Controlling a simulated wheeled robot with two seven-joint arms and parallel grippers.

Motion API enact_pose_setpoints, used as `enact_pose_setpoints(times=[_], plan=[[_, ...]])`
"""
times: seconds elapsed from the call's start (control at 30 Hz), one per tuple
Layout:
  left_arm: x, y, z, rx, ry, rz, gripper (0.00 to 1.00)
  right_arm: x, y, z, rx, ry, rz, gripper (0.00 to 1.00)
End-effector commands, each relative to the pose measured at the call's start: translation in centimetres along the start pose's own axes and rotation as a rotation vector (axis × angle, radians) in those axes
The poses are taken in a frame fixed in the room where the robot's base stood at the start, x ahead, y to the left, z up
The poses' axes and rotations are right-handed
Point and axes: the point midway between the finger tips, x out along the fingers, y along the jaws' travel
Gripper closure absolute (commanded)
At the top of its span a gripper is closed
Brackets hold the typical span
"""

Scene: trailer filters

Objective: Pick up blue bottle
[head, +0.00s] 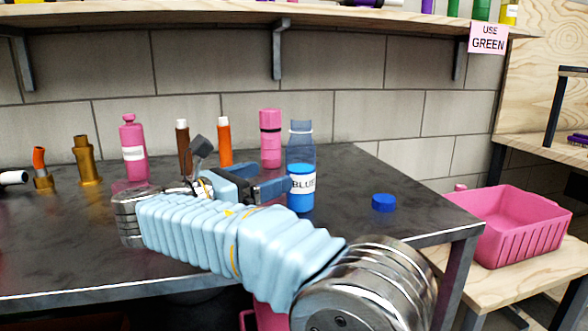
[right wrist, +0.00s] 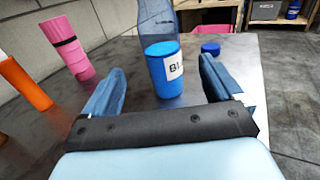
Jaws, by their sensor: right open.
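The blue bottle (head: 301,172) stands upright on the dark table, with a clear upper part, blue lower part and a white label reading "BLUE". In the right wrist view the bottle (right wrist: 163,68) stands just ahead, between the lines of the two fingers. My right gripper (head: 275,187) is open, its fingers close to the bottle's left side in the head view. In the right wrist view the right gripper (right wrist: 160,85) shows its fingers spread with nothing held. I cannot tell whether a finger touches the bottle. My left gripper is not in view.
A blue cap (head: 383,203) lies right of the bottle. A pink cylinder (head: 270,138), orange bottle (head: 224,142), brown bottle (head: 183,150) and pink bottle (head: 133,150) stand behind and left. A pink bin (head: 520,232) sits on the lower wooden bench at right.

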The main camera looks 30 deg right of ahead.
Motion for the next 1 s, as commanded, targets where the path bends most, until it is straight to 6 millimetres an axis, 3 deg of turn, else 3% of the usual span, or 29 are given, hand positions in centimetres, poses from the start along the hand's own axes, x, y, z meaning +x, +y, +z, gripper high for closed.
enact_pose_setpoints(times=[0.2,0.47,0.7,1.0], plan=[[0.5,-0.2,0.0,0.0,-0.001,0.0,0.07,4.7,-0.1,-0.2,-0.001,0.001,-0.003,0.07],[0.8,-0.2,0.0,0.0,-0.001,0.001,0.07,7.2,-0.1,-0.1,0.0,0.001,-0.002,0.07],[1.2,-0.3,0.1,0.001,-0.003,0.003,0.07,10.9,-0.1,0.0,-0.001,0.002,-0.001,0.07],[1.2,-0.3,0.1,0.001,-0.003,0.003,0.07,11.6,-0.1,0.1,-0.001,0.001,0.0,0.07]])
